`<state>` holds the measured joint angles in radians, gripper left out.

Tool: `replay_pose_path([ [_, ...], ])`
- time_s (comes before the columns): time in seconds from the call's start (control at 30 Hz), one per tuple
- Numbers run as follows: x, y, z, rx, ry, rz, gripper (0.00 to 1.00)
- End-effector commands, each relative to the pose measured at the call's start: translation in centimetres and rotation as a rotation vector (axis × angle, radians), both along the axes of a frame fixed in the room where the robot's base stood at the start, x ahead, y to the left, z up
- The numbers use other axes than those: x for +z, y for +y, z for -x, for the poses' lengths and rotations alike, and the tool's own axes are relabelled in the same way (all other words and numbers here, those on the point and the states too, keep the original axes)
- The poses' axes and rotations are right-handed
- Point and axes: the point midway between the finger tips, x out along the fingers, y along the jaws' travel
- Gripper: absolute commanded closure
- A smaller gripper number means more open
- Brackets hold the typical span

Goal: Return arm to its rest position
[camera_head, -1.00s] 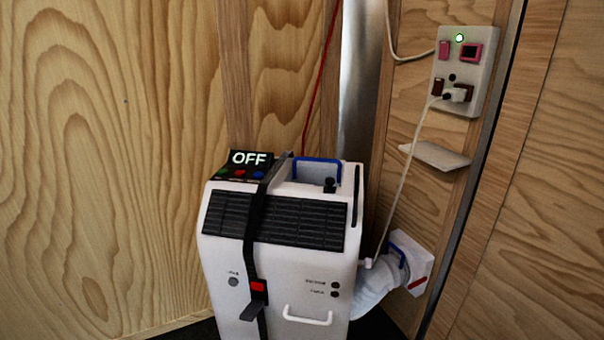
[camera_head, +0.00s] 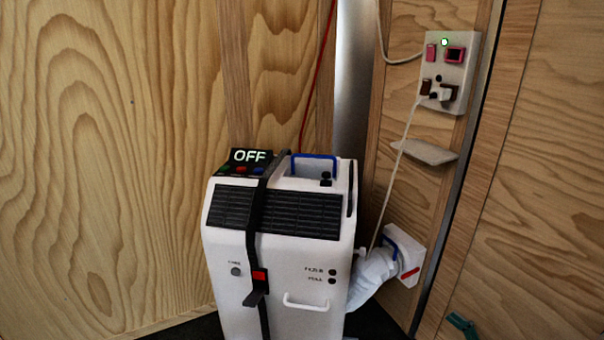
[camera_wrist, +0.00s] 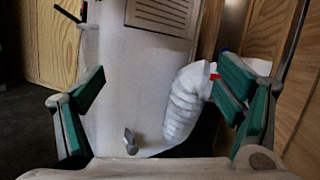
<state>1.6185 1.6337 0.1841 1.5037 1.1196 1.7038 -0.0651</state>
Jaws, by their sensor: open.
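My gripper (camera_wrist: 165,90) is open in the wrist view, with a green-padded finger at each side and nothing between them. Beyond the fingers is the white filter machine (camera_wrist: 125,90), with the ribbed white hose (camera_wrist: 183,105) close to the right finger in the picture. I cannot tell the distance between them. In the head view, a small teal tip (camera_head: 462,325), seemingly part of my gripper, shows at the bottom right edge. The rest of my arm is out of that view.
A wall panel (camera_head: 450,70) with a lit green light holds a plugged-in white cable. A small shelf (camera_head: 425,151) juts out below it. The hose (camera_head: 370,275) meets a wall port (camera_head: 405,255) right of the machine. Wooden walls close in the corner.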

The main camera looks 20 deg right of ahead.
Motion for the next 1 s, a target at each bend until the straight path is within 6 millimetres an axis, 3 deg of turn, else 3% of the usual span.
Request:
replay_pose_path([
  [0.27, 8.0, 3.1, -4.2, 0.316, 0.062, 0.191, 0.14],
  [0.53, 16.6, 9.2, -7.2, 0.656, 0.118, 0.427, 0.14],
  [0.77, 23.1, 15.4, -7.7, 0.921, 0.149, 0.647, 0.14],
  [1.0, 28.9, 21.9, -6.2, 1.161, 0.158, 0.899, 0.14],
])
